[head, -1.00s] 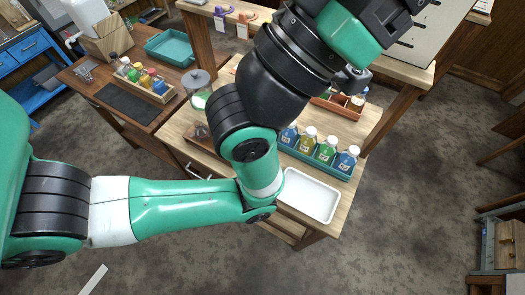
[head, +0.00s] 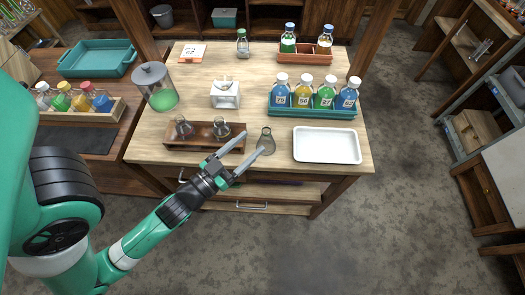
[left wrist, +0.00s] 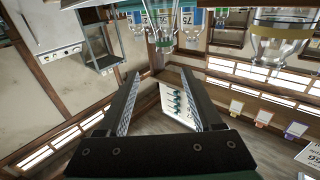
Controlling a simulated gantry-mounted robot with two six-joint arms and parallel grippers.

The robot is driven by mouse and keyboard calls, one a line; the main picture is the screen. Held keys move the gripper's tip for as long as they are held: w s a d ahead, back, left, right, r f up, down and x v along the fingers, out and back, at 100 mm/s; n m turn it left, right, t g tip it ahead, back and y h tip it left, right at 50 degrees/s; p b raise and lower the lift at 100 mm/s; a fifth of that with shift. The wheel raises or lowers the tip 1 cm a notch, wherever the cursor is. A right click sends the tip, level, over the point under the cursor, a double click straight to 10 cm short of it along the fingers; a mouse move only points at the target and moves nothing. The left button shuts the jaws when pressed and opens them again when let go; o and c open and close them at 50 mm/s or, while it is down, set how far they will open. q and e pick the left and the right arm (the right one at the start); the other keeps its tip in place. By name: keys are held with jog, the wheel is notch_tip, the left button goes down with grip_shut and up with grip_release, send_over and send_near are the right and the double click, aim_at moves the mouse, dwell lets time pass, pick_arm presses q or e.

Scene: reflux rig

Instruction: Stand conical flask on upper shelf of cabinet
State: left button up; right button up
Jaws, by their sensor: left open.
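A clear conical flask (head: 266,143) stands upright near the front edge of the wooden bench. Two more clear flasks (head: 183,127) (head: 221,128) sit in a dark wooden rack (head: 203,144) to its left. My left gripper (head: 254,143) is open, its fingers pointing at the lone flask, with the tips beside it; I cannot tell whether they touch. In the left wrist view, the two open fingers (left wrist: 154,98) have nothing clearly between them, and clear glassware (left wrist: 280,38) shows at the top. A shelved unit (head: 462,135) at the right may be the cabinet. My right gripper is not seen.
A white tray (head: 327,156) lies right of the flask. Behind are a teal rack (head: 312,112) of capped bottles, a small white-framed device (head: 225,101) and a lidded jar (head: 164,98). Dark floor (head: 400,235) is open at front right.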

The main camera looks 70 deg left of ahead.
aim_at(263, 133)
pick_arm(q)
jog(key=shift+s+a+f+g, duration=0.1)
jog(key=shift+s+f+g, duration=0.1)
jog(key=shift+f, duration=0.4)
jog(key=shift+s+f+g, duration=0.1)
jog(key=shift+s+f, duration=0.1)
jog(key=shift+f, duration=0.35)
jog(key=shift+w+r, duration=0.15)
jog(key=shift+w, duration=0.1)
jog(key=shift+w+a+r, duration=0.15)
jog(key=shift+w, duration=0.05)
jog(key=p+x, duration=0.3)
jog(key=x, duration=0.2)
jog(key=shift+w+a, duration=0.2)
jog(key=shift+w, duration=0.05)
jog(key=shift+w+a, duration=0.3)
jog(key=x, duration=0.4)
jog(key=shift+w+a+b, duration=0.2)
jog(key=shift+w+b, duration=0.15)
grip_shut()
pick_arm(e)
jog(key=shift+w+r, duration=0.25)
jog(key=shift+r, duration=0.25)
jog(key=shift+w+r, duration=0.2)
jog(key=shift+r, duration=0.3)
